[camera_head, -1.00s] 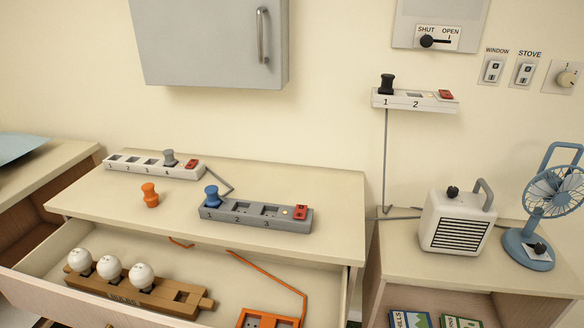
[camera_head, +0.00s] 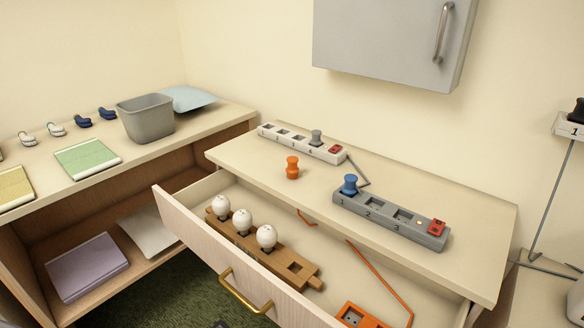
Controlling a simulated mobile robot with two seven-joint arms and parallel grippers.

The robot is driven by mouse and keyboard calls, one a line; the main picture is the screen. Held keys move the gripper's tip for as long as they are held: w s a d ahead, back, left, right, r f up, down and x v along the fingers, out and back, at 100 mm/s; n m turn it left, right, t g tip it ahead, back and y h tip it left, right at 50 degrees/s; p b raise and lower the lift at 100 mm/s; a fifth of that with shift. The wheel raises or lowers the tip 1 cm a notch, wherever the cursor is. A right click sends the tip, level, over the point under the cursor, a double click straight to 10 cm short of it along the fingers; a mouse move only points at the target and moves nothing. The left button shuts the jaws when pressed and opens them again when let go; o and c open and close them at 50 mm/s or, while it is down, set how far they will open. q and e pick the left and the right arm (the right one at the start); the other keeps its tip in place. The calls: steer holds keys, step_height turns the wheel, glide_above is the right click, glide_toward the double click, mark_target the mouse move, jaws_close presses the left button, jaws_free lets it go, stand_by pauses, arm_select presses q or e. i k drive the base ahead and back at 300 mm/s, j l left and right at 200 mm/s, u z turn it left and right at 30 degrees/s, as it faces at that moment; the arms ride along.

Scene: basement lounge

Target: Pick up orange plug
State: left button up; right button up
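The orange plug (camera_head: 292,167) stands upright on the tabletop of the drawer cabinet (camera_head: 243,151), apart from the power strips. Neither of my grippers is in view.
The open drawer below holds a wooden bulb holder (camera_head: 300,271) with three white bulbs and an orange socket block (camera_head: 357,317). A grey bin (camera_head: 146,118) and booklets are on the left counter. A grey wall cabinet (camera_head: 390,40) hangs above.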

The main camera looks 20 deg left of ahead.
mark_target(293, 170)
steer(key=k+j+z, duration=0.15)
steer(key=j+z, duration=0.2)
steer(key=k+j+z, duration=0.25)
steer(key=z, duration=0.15)
steer(key=k+j+z, duration=0.35)
steer(key=i, duration=0.1)
